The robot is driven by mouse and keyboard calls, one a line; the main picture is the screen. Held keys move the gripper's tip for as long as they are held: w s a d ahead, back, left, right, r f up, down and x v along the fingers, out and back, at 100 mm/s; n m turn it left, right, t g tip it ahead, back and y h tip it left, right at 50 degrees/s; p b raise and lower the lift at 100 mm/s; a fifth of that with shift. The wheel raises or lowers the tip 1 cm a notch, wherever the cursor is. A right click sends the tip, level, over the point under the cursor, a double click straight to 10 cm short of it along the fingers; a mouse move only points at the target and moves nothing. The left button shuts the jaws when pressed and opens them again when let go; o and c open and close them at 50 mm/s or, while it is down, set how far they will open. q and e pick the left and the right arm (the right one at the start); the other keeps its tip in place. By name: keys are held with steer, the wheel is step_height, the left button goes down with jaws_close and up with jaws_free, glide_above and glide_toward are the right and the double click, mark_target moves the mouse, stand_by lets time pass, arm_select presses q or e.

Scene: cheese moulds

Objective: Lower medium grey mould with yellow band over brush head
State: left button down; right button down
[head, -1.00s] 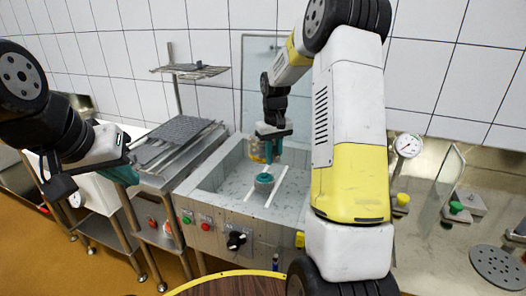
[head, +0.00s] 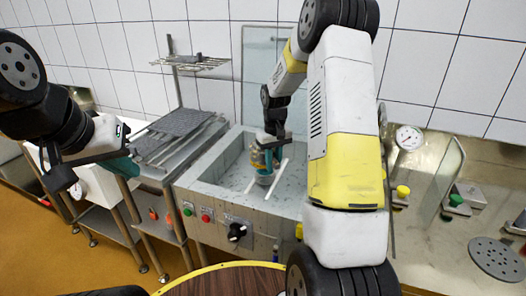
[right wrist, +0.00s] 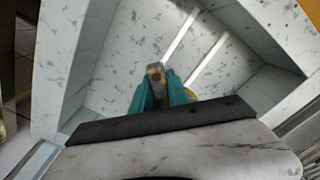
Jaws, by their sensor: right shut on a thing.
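My right gripper (head: 270,146) is inside the grey sink. It is shut on the mould (head: 258,159), a small greyish piece with yellow on it. In the right wrist view my teal fingers (right wrist: 160,92) close on the mould's rim (right wrist: 155,72); the brush head is hidden there. My left gripper (head: 128,166) is away at the left, its opening unclear.
The sink (head: 207,195) has raised walls around the work and two white rails (head: 279,176) on its floor. Buttons and a black knob (head: 236,232) are on its front. A draining rack stands left. A gauge (head: 409,138) and yellow and green-topped items stand right.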

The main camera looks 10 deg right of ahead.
steer(key=shift+f, duration=4.4)
steer(key=c, duration=1.2)
jaws_free()
